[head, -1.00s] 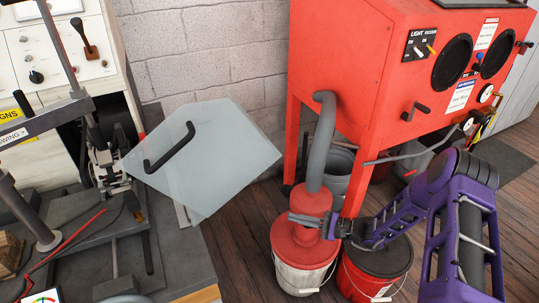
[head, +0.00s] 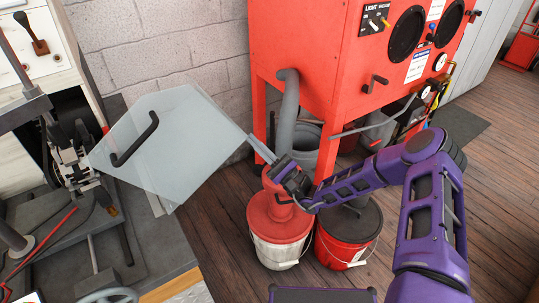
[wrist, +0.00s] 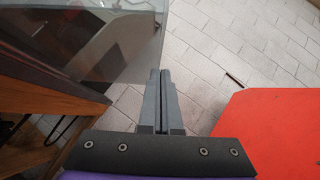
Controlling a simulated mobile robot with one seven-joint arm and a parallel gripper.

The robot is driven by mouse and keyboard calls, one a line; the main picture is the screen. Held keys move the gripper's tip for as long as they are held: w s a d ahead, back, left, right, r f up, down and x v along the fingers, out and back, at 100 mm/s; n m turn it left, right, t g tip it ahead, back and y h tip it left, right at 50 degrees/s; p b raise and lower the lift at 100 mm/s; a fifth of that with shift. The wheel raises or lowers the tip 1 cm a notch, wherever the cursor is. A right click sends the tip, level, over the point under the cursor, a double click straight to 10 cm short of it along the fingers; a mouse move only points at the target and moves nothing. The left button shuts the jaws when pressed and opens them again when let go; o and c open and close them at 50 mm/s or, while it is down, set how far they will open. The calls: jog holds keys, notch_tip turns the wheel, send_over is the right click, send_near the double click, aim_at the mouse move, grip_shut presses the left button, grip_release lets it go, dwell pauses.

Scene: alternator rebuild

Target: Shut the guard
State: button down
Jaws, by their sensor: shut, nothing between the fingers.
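The guard (head: 165,135) is a clear, pale panel with a black bar handle (head: 134,139). In the head view it stands swung out, tilted, to the right of the machine on the bench. My gripper (head: 252,140) is shut and empty, its fingertips by the guard's right corner. In the wrist view the guard (wrist: 115,45) is a grey see-through sheet at upper left, and my shut fingers (wrist: 161,72) point along its right edge. I cannot tell whether they touch it.
A red cabinet (head: 310,50) stands at the right, with a grey hose (head: 288,105) running down to a red-lidded bucket (head: 278,225). A second red bucket (head: 345,235) is beside it. A block wall (head: 160,40) is behind the guard. The bench (head: 165,245) is at lower left.

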aim_at(248, 137)
jog(key=shift+s+a+r+p, duration=0.1)
jog(key=shift+s+a+r, duration=0.15)
jog(key=shift+r, duration=0.3)
jog(key=shift+s+a+r+p, duration=0.1)
jog(key=shift+s+a+r, duration=0.15)
jog(key=shift+r, duration=0.3)
jog(key=shift+s+a+r+p, duration=0.15)
jog(key=shift+a+r, duration=0.15)
jog(key=shift+r, duration=0.25)
jog(key=shift+r, duration=0.1)
